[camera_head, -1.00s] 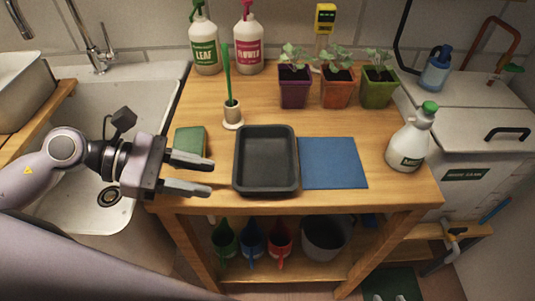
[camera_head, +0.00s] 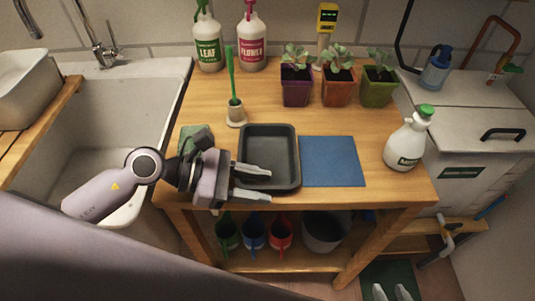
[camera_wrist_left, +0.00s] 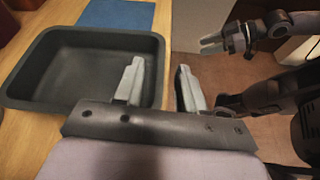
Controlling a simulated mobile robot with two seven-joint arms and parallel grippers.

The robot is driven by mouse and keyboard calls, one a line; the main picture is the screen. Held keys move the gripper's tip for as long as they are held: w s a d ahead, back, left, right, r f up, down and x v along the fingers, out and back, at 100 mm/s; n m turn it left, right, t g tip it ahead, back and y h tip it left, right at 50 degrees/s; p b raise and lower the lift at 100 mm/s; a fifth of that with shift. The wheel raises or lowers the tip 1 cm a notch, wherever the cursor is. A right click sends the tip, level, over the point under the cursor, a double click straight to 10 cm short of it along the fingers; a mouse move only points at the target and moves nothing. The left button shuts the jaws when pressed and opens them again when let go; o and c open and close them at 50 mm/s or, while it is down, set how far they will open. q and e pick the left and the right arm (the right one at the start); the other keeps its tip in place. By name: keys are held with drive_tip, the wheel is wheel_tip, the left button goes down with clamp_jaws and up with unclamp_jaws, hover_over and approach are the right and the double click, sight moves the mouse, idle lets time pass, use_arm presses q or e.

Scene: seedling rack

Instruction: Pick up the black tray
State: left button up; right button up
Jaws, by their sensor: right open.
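The black tray (camera_head: 268,157) lies flat and empty on the wooden table, left of the blue mat (camera_head: 332,161). My left gripper (camera_head: 260,184) is open at the tray's near edge. In the head view one finger overlaps the tray's near part, and the other is in front of it. In the left wrist view the tray's (camera_wrist_left: 90,38) right wall shows between the two open fingers (camera_wrist_left: 160,72). I cannot tell whether either finger touches it.
A sponge (camera_head: 192,137) lies left of the tray, partly behind my left arm. A brush in a holder (camera_head: 236,113) stands behind it. Several potted seedlings (camera_head: 338,87) stand at the back, and a white spray bottle (camera_head: 407,145) at the right.

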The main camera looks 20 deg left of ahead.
use_arm(q)
drive_tip(key=shift+w+d+f, duration=0.15)
drive_tip(key=shift+d+f, duration=0.05)
drive_tip(key=shift+d, duration=0.3)
clamp_jaws()
drive_tip(key=shift+r, duration=0.15)
wheel_tip(320, 180, up, 20)
drive_tip(key=shift+f+p, duration=0.2)
drive_tip(key=shift+p, duration=0.2)
idle(0.7)
